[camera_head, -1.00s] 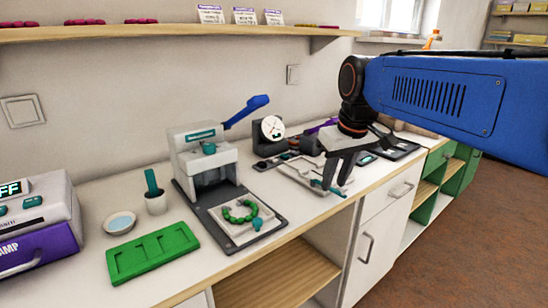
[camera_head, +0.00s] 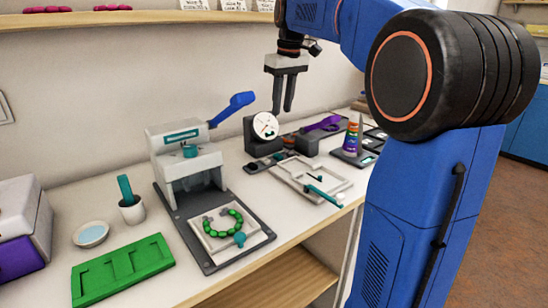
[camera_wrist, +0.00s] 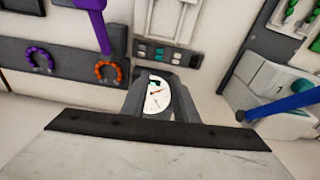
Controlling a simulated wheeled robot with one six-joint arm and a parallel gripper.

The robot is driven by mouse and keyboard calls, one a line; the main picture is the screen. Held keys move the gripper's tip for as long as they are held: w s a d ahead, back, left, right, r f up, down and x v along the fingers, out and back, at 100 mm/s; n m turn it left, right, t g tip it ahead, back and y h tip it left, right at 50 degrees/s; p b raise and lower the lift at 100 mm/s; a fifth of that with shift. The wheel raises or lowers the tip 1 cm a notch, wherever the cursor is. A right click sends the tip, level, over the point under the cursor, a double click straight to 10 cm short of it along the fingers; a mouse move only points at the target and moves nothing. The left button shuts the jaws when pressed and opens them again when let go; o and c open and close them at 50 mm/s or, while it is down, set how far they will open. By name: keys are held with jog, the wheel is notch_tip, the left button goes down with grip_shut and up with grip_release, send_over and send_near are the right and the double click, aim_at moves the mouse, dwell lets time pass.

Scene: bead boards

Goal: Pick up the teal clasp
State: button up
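A small teal piece (camera_head: 240,238), which looks like the clasp, lies at the front edge of the white bead board, beside a curved string of green beads (camera_head: 238,218). It is small and its shape is hard to make out. My gripper (camera_head: 282,108) is raised above the counter near the dial gauge (camera_head: 265,126), well right of and above the teal piece. Its two fingers are apart with nothing seen between them. In the wrist view my gripper (camera_wrist: 162,88) has the gauge dial (camera_wrist: 158,97) behind the finger gap.
A grey press (camera_head: 172,142) with a blue lever (camera_head: 233,105) stands behind the bead board. A green tray (camera_head: 121,271) and a small pot (camera_head: 132,209) are at left. A pale tray with a teal bar (camera_head: 323,196) and a rainbow cone (camera_head: 351,135) are at right.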

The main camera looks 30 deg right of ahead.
send_over(278, 155)
jog(key=f, duration=1.1)
jog(key=shift+s+a+f, duration=0.1)
jog(key=shift+s, duration=0.3)
jog(key=shift+w+f, duration=0.15)
jog(key=shift+f, duration=2.5)
grip_shut()
